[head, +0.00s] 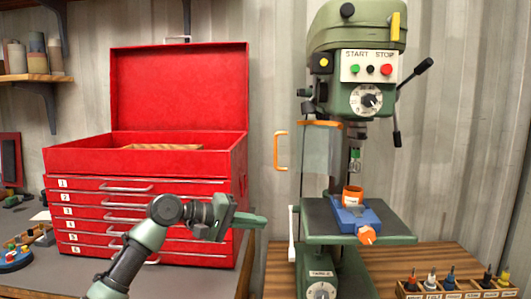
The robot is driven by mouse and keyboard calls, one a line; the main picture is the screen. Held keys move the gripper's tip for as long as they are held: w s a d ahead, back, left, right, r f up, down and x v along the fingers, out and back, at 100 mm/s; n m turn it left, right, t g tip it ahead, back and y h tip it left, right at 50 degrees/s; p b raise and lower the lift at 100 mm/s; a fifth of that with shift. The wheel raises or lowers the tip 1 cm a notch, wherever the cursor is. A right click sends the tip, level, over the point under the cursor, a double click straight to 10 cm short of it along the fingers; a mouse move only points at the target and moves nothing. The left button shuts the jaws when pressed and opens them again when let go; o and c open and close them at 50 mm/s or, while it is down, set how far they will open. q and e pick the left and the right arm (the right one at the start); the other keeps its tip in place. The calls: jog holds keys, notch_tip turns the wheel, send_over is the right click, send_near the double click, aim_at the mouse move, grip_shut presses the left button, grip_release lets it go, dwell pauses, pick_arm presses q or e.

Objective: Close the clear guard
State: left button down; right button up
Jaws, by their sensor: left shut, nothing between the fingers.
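The clear guard (318,150) is a see-through panel with an orange top edge, hinged on the green drill press (350,30). It is swung out to the left of the chuck (354,154), leaving the chuck and table front uncovered. Its orange handle (280,151) sticks out at its left side. My left gripper (262,221) is shut and empty, in front of the red tool chest, below the handle and apart from it. My right gripper is not in view.
A blue vise (356,216) with an orange cylinder (352,194) sits on the press table (320,222). The red tool chest (150,215) stands open at left. A rack of small tools (450,284) is at lower right. Free space lies between chest and press.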

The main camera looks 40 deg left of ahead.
pick_arm(q)
jog(key=s+a+r+n+t+h, duration=0.1)
jog(key=s+a+r+t, duration=0.15)
jog(key=r, duration=0.65)
jog(key=s+a+r+n+t, duration=0.1)
jog(key=a+r, duration=0.2)
jog(key=r, duration=0.5)
jog(key=p+x, duration=0.5)
jog(key=x, duration=0.5)
jog(key=shift+s+d+r, duration=0.15)
jog(key=shift+d+r, duration=0.1)
jog(key=shift+r, duration=0.1)
jog(key=shift+n, duration=0.3)
